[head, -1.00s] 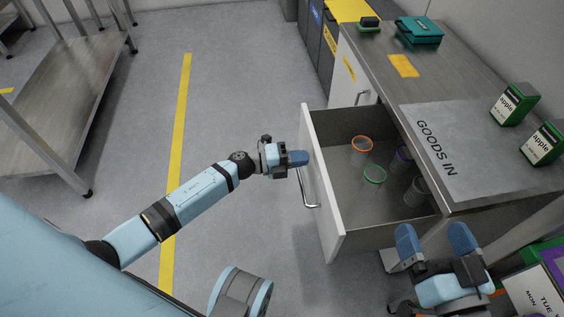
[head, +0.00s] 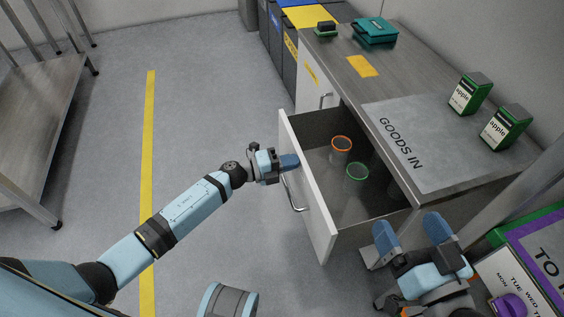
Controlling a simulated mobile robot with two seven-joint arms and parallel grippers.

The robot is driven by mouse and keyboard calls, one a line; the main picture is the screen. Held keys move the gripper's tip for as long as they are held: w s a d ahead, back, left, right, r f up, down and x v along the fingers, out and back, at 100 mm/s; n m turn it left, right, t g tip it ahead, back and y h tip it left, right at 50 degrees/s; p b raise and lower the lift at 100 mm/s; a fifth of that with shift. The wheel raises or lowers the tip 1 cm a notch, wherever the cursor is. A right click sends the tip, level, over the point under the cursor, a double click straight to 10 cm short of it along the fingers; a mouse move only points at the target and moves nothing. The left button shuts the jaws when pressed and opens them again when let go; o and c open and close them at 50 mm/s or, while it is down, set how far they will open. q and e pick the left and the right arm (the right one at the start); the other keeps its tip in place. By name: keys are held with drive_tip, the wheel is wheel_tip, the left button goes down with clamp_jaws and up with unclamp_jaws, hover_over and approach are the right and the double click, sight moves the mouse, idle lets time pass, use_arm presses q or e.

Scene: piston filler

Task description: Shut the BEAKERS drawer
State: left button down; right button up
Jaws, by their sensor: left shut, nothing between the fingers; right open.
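The open drawer's white front (head: 308,190) sticks out from the steel counter, with a curved metal handle (head: 291,195) on its outer face. Inside the drawer stand a clear beaker with an orange rim (head: 341,144) and one with a green rim (head: 357,172). The drawer's inner part is hidden under the counter top. I see no drawer label. My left gripper (head: 290,161) is shut and empty, its fingertips against the outer face of the drawer front, above the handle. My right gripper (head: 412,230) is open and empty, near the counter's near corner.
A steel rack (head: 35,130) is at left. The floor between is clear.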

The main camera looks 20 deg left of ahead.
use_arm(q)
drive_tip(key=b+x, duration=0.2)
drive_tip(key=x, duration=1.6)
use_arm(e)
drive_tip(key=shift+w+d+f+g, duration=0.1)
drive_tip(key=shift+f+g, duration=0.2)
drive_tip(key=shift+f, duration=0.3)
drive_tip(key=shift+w+d+f+g, duration=0.1)
drive_tip(key=shift+f+g, duration=0.2)
drive_tip(key=shift+f, duration=0.3)
use_arm(q)
drive_tip(key=shift+w, duration=0.1)
use_arm(e)
drive_tip(key=shift+f, duration=0.1)
